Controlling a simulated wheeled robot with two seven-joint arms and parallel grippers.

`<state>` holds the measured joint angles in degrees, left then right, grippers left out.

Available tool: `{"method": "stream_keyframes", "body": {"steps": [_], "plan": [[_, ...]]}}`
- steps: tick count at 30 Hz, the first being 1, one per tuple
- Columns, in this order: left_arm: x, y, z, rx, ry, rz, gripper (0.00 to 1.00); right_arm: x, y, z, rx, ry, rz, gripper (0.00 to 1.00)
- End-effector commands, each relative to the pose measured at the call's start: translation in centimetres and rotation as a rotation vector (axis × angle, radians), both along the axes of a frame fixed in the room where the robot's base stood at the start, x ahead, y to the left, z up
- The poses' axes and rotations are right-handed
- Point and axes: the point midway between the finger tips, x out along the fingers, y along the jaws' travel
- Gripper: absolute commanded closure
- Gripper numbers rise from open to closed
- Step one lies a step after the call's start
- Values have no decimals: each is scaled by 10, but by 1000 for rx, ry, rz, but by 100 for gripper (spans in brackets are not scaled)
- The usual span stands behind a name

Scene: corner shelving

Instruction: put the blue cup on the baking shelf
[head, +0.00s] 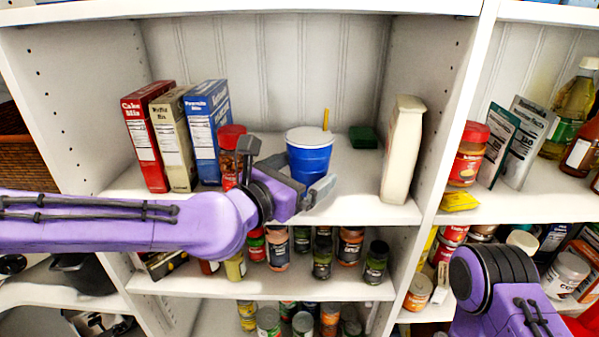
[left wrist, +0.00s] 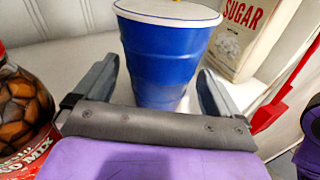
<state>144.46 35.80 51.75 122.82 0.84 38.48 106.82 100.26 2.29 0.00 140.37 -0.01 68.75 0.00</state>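The blue cup (head: 309,157) has a white lid and a yellow straw. It stands upright on the middle shelf (head: 345,207) with the baking boxes. My left gripper (head: 287,167) is open in front of the cup. In the left wrist view, the blue cup (left wrist: 165,62) is between the fingers of my left gripper (left wrist: 155,85), with a small gap on each side. The cup's lower front is partly hidden by the gripper in the head view. My right gripper is out of view; only part of my right arm shows at the lower right.
Red (head: 146,138), beige (head: 173,140) and blue (head: 208,128) mix boxes stand left. A red-lidded jar (head: 231,150) is close beside my left gripper. A white sugar carton (head: 402,150) stands right of the cup; a dark green item (head: 363,137) lies behind. Spice jars fill the shelf below.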

Motion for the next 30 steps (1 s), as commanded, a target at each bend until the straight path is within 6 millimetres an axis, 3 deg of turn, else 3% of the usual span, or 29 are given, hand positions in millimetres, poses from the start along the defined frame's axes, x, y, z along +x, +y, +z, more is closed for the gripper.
{"method": "stream_keyframes", "body": {"steps": [5,15,18,30], "plan": [[-5,4,2,-1,0,1,2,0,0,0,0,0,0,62],[-74,53,9,-4,-4,-2,2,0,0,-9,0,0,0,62],[-86,63,8,-2,-4,4,2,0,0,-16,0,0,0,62],[-98,70,10,1,0,-1,2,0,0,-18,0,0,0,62]]}}
